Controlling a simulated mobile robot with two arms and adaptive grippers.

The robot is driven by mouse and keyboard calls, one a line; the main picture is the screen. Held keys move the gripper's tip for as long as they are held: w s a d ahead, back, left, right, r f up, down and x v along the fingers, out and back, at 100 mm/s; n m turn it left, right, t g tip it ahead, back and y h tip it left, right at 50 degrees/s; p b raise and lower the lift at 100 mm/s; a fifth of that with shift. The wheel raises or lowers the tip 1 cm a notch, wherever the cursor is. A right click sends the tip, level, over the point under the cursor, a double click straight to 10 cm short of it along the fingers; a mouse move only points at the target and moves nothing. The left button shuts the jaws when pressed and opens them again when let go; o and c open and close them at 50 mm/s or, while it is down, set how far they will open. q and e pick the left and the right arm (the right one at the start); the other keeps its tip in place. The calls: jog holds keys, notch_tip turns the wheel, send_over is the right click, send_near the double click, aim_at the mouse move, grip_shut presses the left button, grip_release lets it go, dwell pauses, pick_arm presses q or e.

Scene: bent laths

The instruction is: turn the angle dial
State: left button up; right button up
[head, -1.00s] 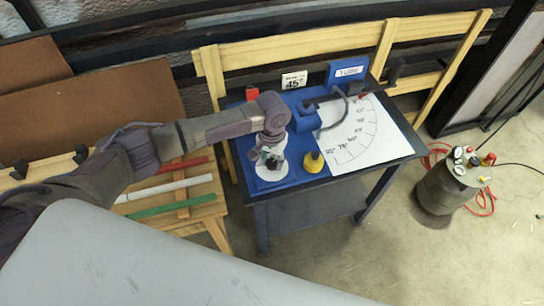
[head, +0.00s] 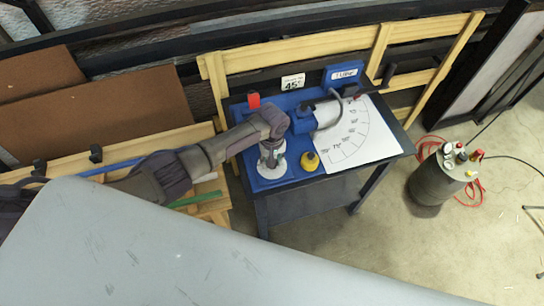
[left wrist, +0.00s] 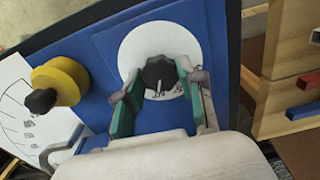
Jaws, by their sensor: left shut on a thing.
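The angle dial is a black knob (left wrist: 160,74) in the middle of a white disc (left wrist: 137,45) on a blue panel. In the head view the disc (head: 267,175) lies under my left gripper (head: 272,155), whose wrist hides most of the knob. In the left wrist view my left gripper (left wrist: 157,82) has its teal fingers on both sides of the knob and is shut on it. Small marks show at the disc's near edge, too blurred to read. A sign reading 45° (head: 293,82) stands behind the panel. My right gripper is out of view.
A blue bender unit with a grey arm (head: 325,112) is behind. A red part (head: 253,101) stands back left. A grey tank (head: 440,180) with red hose stands on the floor.

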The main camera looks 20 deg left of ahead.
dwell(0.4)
pick_arm(q)
jog(key=o, duration=1.1)
jog(key=shift+o, duration=0.2)
notch_tip(320, 180, up, 12)
